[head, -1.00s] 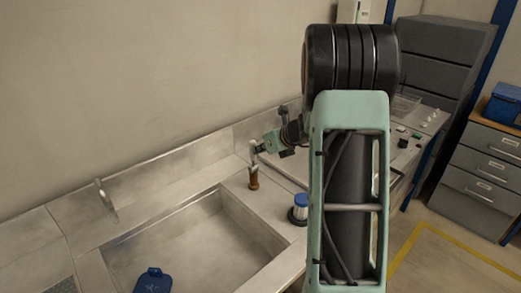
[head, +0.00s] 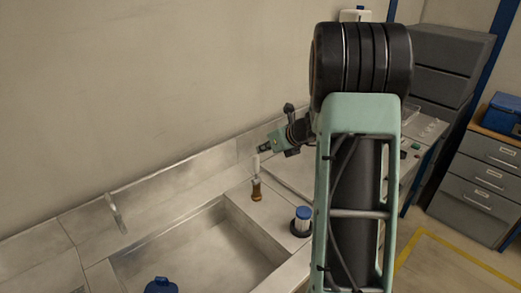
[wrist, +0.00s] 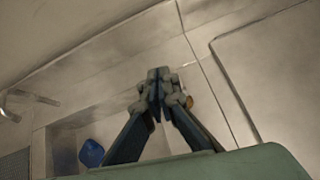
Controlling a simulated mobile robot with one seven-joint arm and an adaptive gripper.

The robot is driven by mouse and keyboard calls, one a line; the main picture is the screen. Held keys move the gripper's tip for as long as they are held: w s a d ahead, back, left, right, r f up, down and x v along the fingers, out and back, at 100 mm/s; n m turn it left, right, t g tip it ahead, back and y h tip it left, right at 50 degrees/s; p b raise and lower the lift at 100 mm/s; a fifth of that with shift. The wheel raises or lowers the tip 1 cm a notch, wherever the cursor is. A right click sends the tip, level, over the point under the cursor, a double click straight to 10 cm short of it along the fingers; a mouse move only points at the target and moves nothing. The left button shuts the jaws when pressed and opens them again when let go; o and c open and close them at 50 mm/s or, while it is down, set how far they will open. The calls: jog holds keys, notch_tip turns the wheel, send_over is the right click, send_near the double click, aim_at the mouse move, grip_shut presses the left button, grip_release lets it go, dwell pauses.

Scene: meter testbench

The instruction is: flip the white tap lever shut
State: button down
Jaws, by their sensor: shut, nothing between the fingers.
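The tap has a brass body (head: 257,190) standing on the steel counter beside the sink. Its white lever (head: 256,166) stands upright above the body in the head view. My gripper (head: 262,149) is shut and empty, with its tip just above and slightly right of the lever's top; I cannot tell whether they touch. In the wrist view my shut fingertips (wrist: 160,76) point over the counter. A bit of brass (wrist: 188,101) shows beside the right finger, and the white lever is hidden there.
The steel sink (head: 225,215) lies left of the tap, with a curved spout (head: 116,212) at its back left. A blue-capped container (head: 301,220) stands close, to the right of the tap. A blue object (head: 160,286) is at the sink's front. The wall is behind.

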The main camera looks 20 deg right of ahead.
jog(key=shift+s+d+r, duration=0.15)
jog(key=shift+s+r, duration=0.2)
jog(key=shift+r, duration=0.35)
jog(key=shift+s+d+r, duration=0.1)
jog(key=shift+s+r, duration=0.2)
jog(key=shift+r, duration=0.4)
